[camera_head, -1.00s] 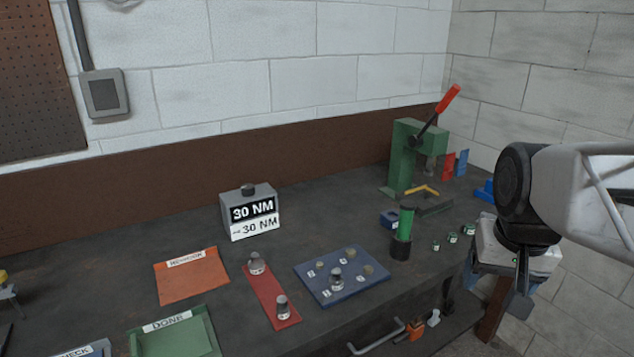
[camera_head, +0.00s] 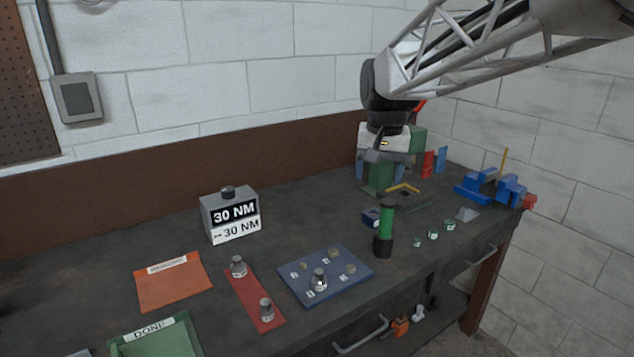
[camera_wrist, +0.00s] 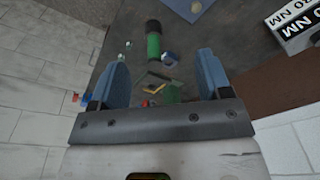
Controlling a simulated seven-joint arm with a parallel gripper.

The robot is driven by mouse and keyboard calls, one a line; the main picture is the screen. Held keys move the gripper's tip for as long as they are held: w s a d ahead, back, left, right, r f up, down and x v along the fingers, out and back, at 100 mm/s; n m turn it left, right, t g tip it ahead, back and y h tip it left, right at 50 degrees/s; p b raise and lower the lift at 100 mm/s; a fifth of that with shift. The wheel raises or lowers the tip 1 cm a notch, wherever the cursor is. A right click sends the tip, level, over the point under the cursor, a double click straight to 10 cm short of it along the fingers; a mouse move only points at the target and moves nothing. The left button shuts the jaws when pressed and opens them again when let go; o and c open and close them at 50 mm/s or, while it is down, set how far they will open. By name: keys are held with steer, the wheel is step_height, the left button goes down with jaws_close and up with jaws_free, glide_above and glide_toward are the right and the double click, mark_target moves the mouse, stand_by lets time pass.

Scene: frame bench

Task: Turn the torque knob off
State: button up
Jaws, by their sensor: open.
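The grey torque box (camera_head: 230,214) stands near the back of the bench, with "30 NM" on its display and "→30 NM" on the label below. Its dark knob (camera_head: 228,192) sits on top. Part of the box also shows at the upper right of the wrist view (camera_wrist: 296,24). My gripper (camera_head: 375,172) is above the right part of the bench, in front of the green press, well to the right of the box. In the wrist view its two blue fingers (camera_wrist: 163,78) are wide apart with nothing held between them.
A green press (camera_head: 417,142) stands behind my gripper. A green and black cylinder (camera_head: 384,230) stands upright in front of it. A blue board (camera_head: 325,275), a red strip (camera_head: 252,298) and an orange mat (camera_head: 174,284) lie further forward. Bare bench surrounds the box.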

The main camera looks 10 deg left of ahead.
steer(key=w+a, duration=0.8)
steer(key=a, duration=0.2)
steer(key=g, duration=0.1)
glide_above(228, 188)
steer(key=d, duration=0.1)
steer(key=shift+n, duration=0.3)
steer(key=f, duration=1.1)
steer(key=shift+s, duration=0.2)
steer(key=shift+a+f, duration=0.2)
steer(key=shift+a, duration=0.3)
steer(key=shift+f, duration=3.9)
steer(key=shift+c, duration=0.4)
